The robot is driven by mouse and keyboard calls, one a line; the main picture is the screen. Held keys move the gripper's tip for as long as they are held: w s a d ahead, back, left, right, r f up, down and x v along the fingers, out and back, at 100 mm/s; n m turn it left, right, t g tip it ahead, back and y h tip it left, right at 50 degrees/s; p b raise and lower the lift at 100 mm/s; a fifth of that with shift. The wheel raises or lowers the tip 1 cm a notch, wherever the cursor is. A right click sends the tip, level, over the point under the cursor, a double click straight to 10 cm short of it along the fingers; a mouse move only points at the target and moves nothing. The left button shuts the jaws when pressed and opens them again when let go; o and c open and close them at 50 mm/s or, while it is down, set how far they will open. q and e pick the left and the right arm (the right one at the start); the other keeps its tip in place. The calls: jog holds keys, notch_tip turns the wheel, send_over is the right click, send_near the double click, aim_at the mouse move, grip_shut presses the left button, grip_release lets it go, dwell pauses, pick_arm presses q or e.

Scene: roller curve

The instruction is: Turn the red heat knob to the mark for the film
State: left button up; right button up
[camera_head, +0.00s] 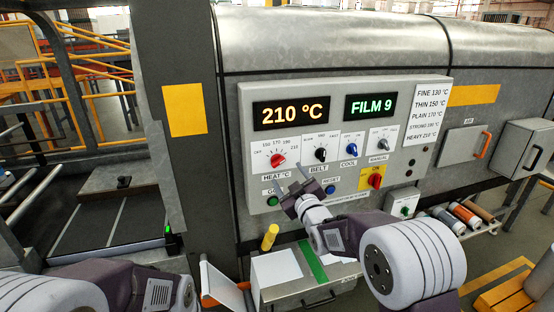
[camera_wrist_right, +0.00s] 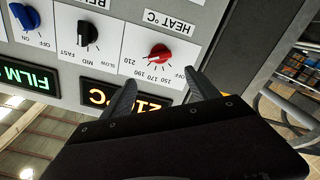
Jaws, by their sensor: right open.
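The red heat knob (camera_head: 277,159) is at the left of the control panel, under the 210 °C display (camera_head: 291,112). Its dial runs from OFF through 150, 170 and 190 to 210. In the right wrist view the picture is upside down; the knob (camera_wrist_right: 159,53) seems to point toward 210. My right gripper (camera_head: 289,186) is open just below the knob in the head view. In the right wrist view its two fingers (camera_wrist_right: 162,86) are apart, with the knob beyond them and nothing between.
The green display (camera_head: 370,106) reads FILM 9. A white chart (camera_head: 427,115) lists FINE 130, THIN 150, PLAIN 170, STRONG 190 and HEAVY 210 °C. The black belt knob (camera_head: 320,154) and blue cool knob (camera_head: 352,150) sit close beside. Several film rolls (camera_head: 465,214) lie at right.

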aim_at(278, 163)
jog(key=p+x, duration=0.1)
jog(key=x, duration=0.2)
jog(key=p+x, duration=0.1)
jog(key=x, duration=0.2)
jog(key=f+p+x, duration=0.1)
jog(key=x, duration=0.2)
jog(key=shift+p, duration=0.35)
jog(key=shift+w+r, duration=0.1)
jog(key=shift+w, duration=0.05)
jog(key=shift+r, duration=0.1)
pick_arm(q)
jog(key=r, duration=0.2)
jog(key=w+r, duration=0.1)
jog(key=r, duration=0.1)
jog(key=shift+a+r, duration=0.1)
jog(key=shift+r, duration=0.15)
pick_arm(e)
jog(key=shift+w, duration=0.1)
jog(key=c, duration=1.4)
pick_arm(q)
jog(key=shift+w+f, duration=0.15)
jog(key=shift+f, duration=0.05)
pick_arm(e)
jog(key=shift+o, duration=0.2)
jog(key=shift+f, duration=0.25)
